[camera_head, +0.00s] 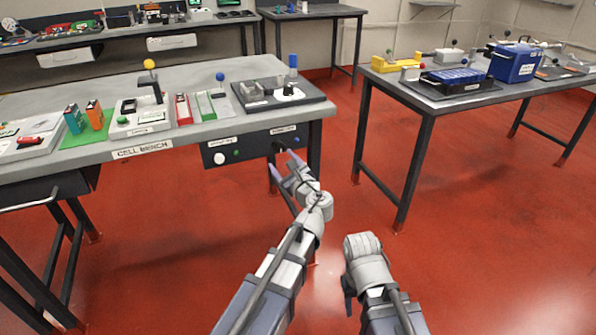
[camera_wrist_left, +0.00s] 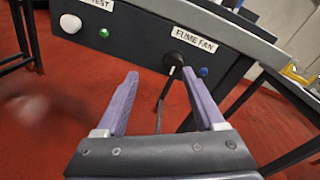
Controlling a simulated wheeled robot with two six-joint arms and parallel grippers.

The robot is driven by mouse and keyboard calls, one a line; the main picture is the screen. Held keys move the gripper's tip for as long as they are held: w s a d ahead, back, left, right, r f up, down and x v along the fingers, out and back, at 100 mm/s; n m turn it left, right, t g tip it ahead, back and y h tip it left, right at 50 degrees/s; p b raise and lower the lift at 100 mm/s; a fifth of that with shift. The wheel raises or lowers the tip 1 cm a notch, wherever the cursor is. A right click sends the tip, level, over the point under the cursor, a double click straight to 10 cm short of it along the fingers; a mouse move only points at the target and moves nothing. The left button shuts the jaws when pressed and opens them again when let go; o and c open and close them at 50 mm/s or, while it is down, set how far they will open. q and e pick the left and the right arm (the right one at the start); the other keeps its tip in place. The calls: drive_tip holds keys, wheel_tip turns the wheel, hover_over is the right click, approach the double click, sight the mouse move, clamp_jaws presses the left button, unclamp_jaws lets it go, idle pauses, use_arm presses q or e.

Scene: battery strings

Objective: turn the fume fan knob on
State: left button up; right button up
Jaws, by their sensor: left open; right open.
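The fume fan knob (camera_wrist_left: 174,61) is a black knob on the dark front panel (camera_wrist_left: 140,35) under the bench, below a white FUME FAN label (camera_wrist_left: 194,40). A small blue light or button (camera_wrist_left: 203,72) sits to its right. In the head view the panel (camera_head: 243,147) hangs under the bench's right end, and the knob is partly hidden by my left gripper. My left gripper (camera_wrist_left: 160,92) is open, its purple fingers on either side of the knob in the wrist view; contact cannot be told. My right gripper (camera_head: 348,290) is low at the right, its fingers mostly hidden.
A white round knob (camera_wrist_left: 70,23) and a green light (camera_wrist_left: 103,33) sit on the same panel to the left. The cell bench (camera_head: 110,150) carries several devices above. Another table (camera_head: 440,104) stands at the right, with red floor (camera_head: 480,210) open between.

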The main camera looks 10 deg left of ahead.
sight(280, 148)
use_arm(q)
drive_tip(key=shift+w+a+f+m+t+b, duration=0.15)
drive_tip(key=shift+w+a+m, duration=0.25)
drive_tip(key=shift+w, duration=0.9)
drive_tip(key=shift+w+a+m+t+b, duration=0.15)
drive_tip(key=shift+w+a+m, duration=0.25)
drive_tip(key=shift+w, duration=0.85)
drive_tip(key=shift+w+a+f+m+t+b, duration=0.1)
drive_tip(key=shift+w+a+m+t, duration=0.25)
drive_tip(key=shift+w, duration=0.95)
drive_tip(key=shift+a, duration=0.1)
drive_tip(key=shift+c, duration=0.2)
clamp_jaws()
